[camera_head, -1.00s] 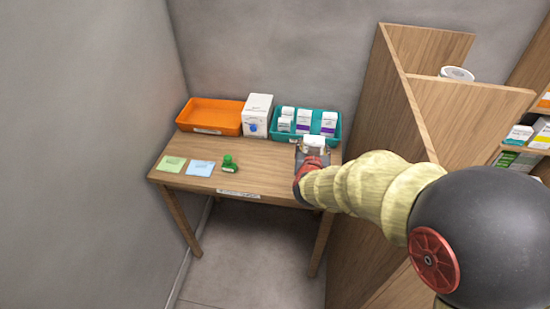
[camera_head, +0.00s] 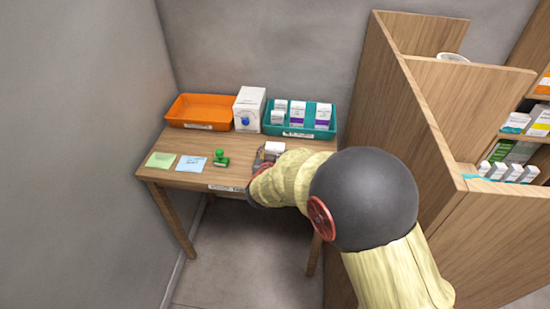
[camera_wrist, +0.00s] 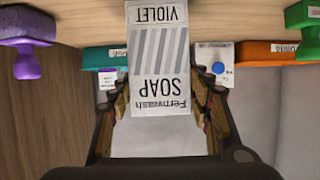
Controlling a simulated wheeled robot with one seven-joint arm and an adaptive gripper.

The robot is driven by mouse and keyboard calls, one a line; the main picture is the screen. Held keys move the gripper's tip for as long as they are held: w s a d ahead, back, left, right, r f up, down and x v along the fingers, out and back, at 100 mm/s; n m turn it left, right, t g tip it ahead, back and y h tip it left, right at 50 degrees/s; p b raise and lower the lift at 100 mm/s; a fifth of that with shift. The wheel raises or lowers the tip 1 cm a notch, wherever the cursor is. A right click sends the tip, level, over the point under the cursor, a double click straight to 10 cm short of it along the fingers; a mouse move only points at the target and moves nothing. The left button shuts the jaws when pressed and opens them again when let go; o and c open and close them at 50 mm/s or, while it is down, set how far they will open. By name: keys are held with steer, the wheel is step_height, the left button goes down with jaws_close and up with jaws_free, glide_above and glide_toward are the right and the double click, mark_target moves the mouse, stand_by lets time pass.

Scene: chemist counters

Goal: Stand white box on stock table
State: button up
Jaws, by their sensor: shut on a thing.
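The white box (camera_head: 274,148), printed "Fernwash SOAP VIOLET", is in my gripper (camera_head: 267,157) over the front right part of the wooden stock table (camera_head: 222,179). In the wrist view the box (camera_wrist: 158,75) sits between both fingers of my gripper (camera_wrist: 162,104), which is shut on it. Its lettering is upside down in that view. My arm hides part of the gripper and the table's right front in the head view. I cannot tell whether the box touches the tabletop.
An orange tray (camera_head: 201,101), a white carton with a blue spot (camera_head: 249,102) and a teal tray (camera_head: 299,131) of boxes line the back. A green stamp (camera_head: 220,160) and two notes lie left. A purple stamp (camera_wrist: 24,40) shows in the wrist view. A wooden partition (camera_head: 376,110) stands right.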

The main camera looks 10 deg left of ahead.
steer(key=shift+f, duration=0.3)
steer(key=shift+f, duration=0.15)
steer(key=o, duration=1.1)
steer(key=shift+c, duration=0.2)
steer(key=shift+o, duration=0.5)
